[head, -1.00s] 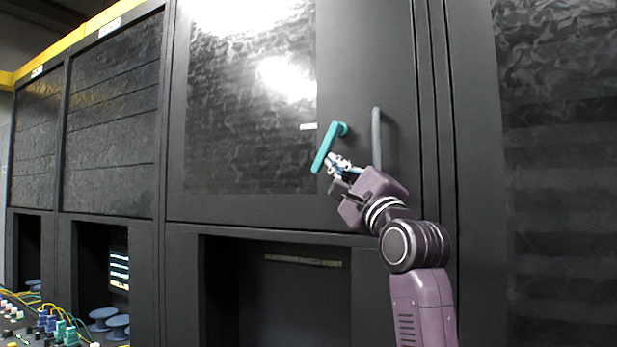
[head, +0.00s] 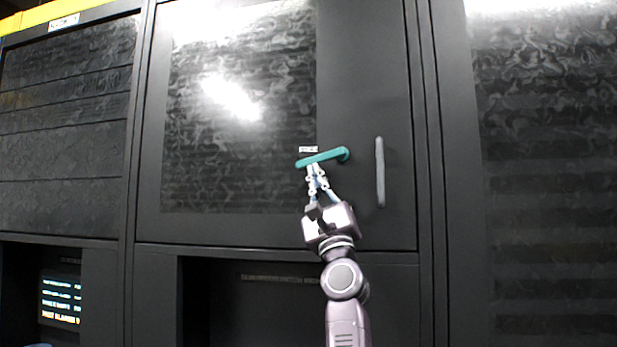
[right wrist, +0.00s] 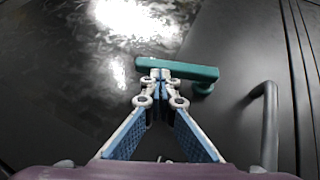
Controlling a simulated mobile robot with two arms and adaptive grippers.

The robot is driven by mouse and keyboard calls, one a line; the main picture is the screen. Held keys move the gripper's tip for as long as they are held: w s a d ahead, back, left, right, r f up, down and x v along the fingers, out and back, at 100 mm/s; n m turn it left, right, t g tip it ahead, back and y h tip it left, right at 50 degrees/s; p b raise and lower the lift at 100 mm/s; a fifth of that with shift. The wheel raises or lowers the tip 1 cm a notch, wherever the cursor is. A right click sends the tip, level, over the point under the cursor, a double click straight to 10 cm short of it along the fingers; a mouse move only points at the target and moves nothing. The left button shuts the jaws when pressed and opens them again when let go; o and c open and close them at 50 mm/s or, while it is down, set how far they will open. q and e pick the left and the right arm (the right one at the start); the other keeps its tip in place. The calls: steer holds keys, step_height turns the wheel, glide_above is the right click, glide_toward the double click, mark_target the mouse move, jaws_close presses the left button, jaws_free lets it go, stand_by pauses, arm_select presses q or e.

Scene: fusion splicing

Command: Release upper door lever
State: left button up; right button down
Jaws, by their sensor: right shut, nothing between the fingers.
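The teal upper door lever (head: 322,157) is on the dark upper cabinet door (head: 365,70). It lies nearly horizontal, its pivot at the right end and its free end to the left, slightly lower. My right gripper (head: 314,167) is shut with its fingertips just under the lever, left of the pivot. In the right wrist view, the fingertips (right wrist: 160,76) meet at the lower edge of the lever (right wrist: 178,69), apparently touching it, with nothing between them. The door appears closed. My left gripper is not in view.
A grey fixed handle (head: 380,172) stands upright to the right of the lever; it also shows in the right wrist view (right wrist: 270,125). Below the door is a dark open bay (head: 225,300). A lit screen (head: 61,300) sits in the lower left bay.

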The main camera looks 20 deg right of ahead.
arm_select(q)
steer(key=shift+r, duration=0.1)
arm_select(e)
steer(key=shift+w+a+r, duration=0.1)
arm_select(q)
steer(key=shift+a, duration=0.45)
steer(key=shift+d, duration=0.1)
arm_select(e)
steer(key=v, duration=1.2)
steer(key=shift+w, duration=0.1)
